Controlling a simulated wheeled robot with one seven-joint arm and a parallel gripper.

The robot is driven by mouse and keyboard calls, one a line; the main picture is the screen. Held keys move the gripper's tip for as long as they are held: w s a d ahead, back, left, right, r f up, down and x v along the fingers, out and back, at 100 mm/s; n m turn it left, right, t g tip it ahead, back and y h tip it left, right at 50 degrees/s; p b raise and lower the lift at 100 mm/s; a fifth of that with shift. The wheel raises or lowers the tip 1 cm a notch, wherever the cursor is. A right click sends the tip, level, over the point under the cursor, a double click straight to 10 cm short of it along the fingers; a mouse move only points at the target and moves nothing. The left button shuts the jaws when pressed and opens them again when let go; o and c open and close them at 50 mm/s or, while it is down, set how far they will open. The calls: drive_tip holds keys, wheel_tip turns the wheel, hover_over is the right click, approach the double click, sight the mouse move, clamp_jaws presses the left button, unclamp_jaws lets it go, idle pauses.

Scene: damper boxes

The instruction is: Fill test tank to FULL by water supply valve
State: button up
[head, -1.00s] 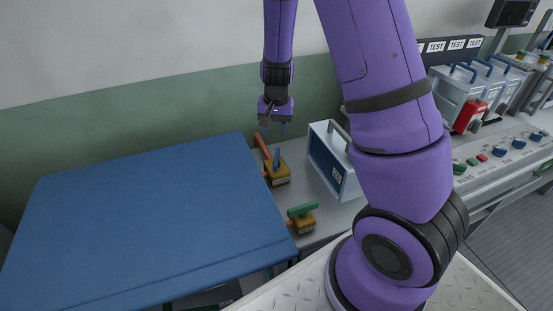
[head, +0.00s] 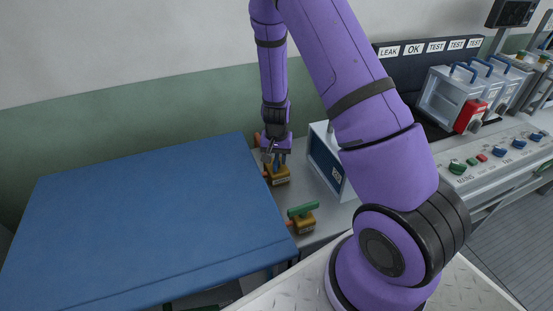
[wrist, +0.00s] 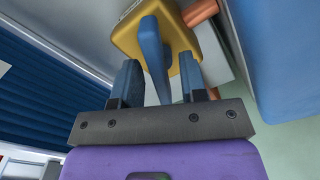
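A brass valve (head: 279,177) with a blue lever handle stands on the grey bench beside the blue tank. In the wrist view the blue handle (wrist: 154,58) stands out from the brass body (wrist: 185,42). My gripper (head: 275,158) is above this valve in the head view. In the wrist view its two fingers (wrist: 160,82) are apart, one on each side of the handle's end, with gaps visible. A second brass valve with a green handle (head: 303,210) sits nearer the front. The blue-topped tank (head: 145,215) fills the left. Valve labels are too small to read.
A grey box with a blue front (head: 333,165) stands just right of the blue-handled valve, close to my arm. Copper pipe (wrist: 200,12) joins the valve. A panel with LEAK, OK and TEST signs (head: 413,50) and a control console (head: 500,155) are at right.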

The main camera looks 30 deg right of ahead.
drive_tip(key=shift+f, duration=0.35)
drive_tip(key=shift+c, duration=0.4)
clamp_jaws()
drive_tip(key=shift+m, duration=0.4)
drive_tip(key=m, duration=1.1)
drive_tip(key=shift+m, duration=0.4)
